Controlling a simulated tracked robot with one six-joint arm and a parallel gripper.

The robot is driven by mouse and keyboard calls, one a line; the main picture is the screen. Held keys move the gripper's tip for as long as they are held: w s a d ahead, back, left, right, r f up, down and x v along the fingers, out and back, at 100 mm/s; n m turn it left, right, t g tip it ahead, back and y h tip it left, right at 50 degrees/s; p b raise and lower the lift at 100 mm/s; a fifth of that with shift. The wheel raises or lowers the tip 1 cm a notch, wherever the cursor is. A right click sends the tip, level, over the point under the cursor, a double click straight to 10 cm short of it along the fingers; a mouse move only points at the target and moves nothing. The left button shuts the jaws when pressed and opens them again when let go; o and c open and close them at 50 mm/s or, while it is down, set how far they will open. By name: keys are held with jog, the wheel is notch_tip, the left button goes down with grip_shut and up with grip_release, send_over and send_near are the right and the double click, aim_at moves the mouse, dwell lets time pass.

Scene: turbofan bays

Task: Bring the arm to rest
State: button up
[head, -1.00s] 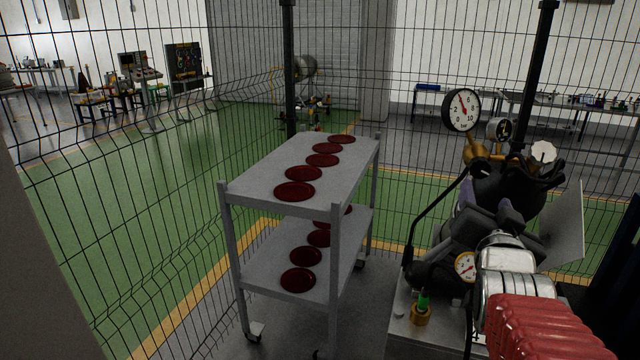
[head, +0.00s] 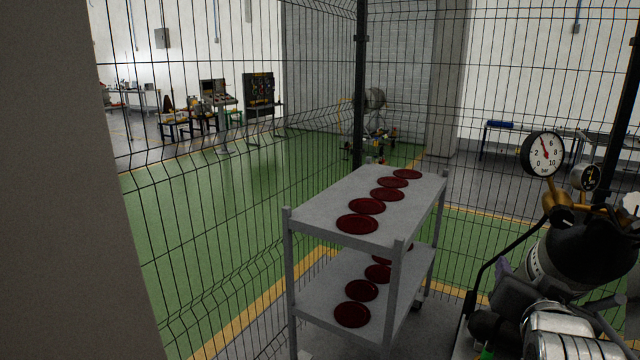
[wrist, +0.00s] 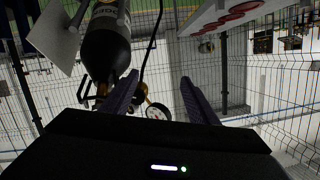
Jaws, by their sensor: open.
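My gripper (wrist: 158,92) shows in the wrist view as two purple fingers spread apart, with nothing held between them. Beyond the fingers are a dark cylinder (wrist: 107,50) with pale lettering and a small white dial gauge (wrist: 157,112). In the head view my arm (head: 562,335) is at the lower right, folded close in front of the cylinder and partly cut off by the frame. The fingers are mostly hidden there. The pressure gauge (head: 543,155) stands above and behind the arm, with a smaller gauge (head: 586,177) beside it.
A grey two-shelf trolley (head: 318,215) carrying several dark red discs (head: 357,224) stands left of my arm. Wire mesh fencing (head: 220,230) with a dark post (head: 360,80) runs behind it. A plain grey surface (head: 70,200) fills the left edge. Benches stand beyond the fence.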

jog(key=s+a+f+n+g+y, duration=0.3)
jog(key=s+a+f, duration=0.3)
jog(key=a, duration=0.4)
jog(key=s+a+f+n+g+y, duration=0.4)
jog(key=s+a+f+n, duration=0.1)
jog(key=a, duration=0.6)
notch_tip(320, 180, down, 2)
jog(key=shift+s+a+f+n+g, duration=0.2)
jog(key=shift+s+a+n+g, duration=0.15)
jog(key=shift+s, duration=0.2)
jog(key=shift+c, duration=0.6)
